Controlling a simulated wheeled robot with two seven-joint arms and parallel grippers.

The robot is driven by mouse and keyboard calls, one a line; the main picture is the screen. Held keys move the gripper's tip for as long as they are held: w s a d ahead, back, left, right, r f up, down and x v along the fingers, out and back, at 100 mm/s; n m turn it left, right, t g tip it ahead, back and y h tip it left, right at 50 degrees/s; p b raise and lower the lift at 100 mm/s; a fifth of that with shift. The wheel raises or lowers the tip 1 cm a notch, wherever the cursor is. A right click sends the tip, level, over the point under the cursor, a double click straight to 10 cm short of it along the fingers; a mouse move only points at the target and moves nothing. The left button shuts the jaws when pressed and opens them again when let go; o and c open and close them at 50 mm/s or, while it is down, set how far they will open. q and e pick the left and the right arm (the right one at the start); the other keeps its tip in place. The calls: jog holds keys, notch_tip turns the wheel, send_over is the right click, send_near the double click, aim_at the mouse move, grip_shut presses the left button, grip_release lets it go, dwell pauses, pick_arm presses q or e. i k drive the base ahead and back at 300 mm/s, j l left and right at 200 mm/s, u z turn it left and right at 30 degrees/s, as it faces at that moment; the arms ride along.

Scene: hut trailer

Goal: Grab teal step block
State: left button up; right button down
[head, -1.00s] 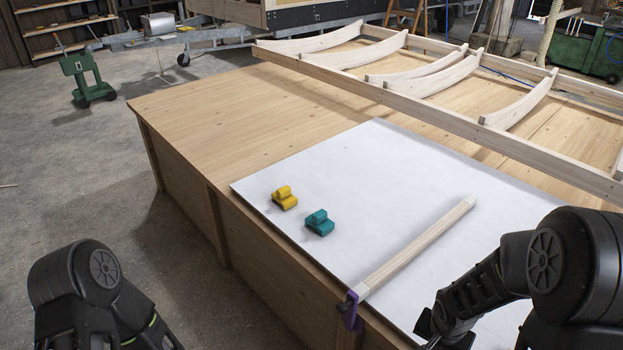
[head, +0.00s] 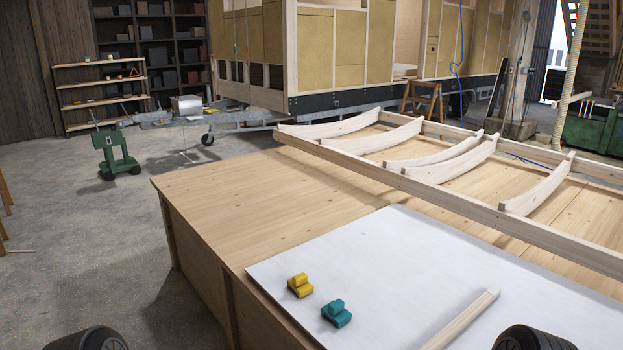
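The teal step block (head: 336,313) sits on the white sheet (head: 400,250) near the front edge of the wooden workbench. It has a smaller raised part on a wider base. A yellow step block (head: 300,285) of similar shape sits just to its left and a little farther back. Nothing touches the teal block. Only dark rounded parts of my two arms show at the bottom edge, one at the left and one at the right. Neither gripper is in the picture.
A pale wooden strip (head: 462,320) lies on the sheet right of the teal block. A wooden frame with curved ribs (head: 450,185) covers the bench's far right. The bench's left part (head: 230,200) is bare. A green machine (head: 117,155) stands on the floor at left.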

aim_at(336, 310)
jog(key=z, duration=0.45)
jog(key=i+j+z, duration=0.1)
jog(key=z, duration=0.3)
jog(key=j+z, duration=0.55)
jog(key=z, duration=0.2)
jog(key=j+z, duration=0.25)
jog(key=z, duration=0.15)
jog(key=j+z, duration=0.1)
jog(key=j, duration=0.3)
jog(key=k+j+z, duration=0.1)
jog(key=j, duration=0.3)
jog(key=k+j, duration=0.1)
jog(key=j, duration=0.3)
jog(key=k+j+z, duration=0.15)
jog(key=j, duration=0.25)
jog(key=i, duration=0.05)
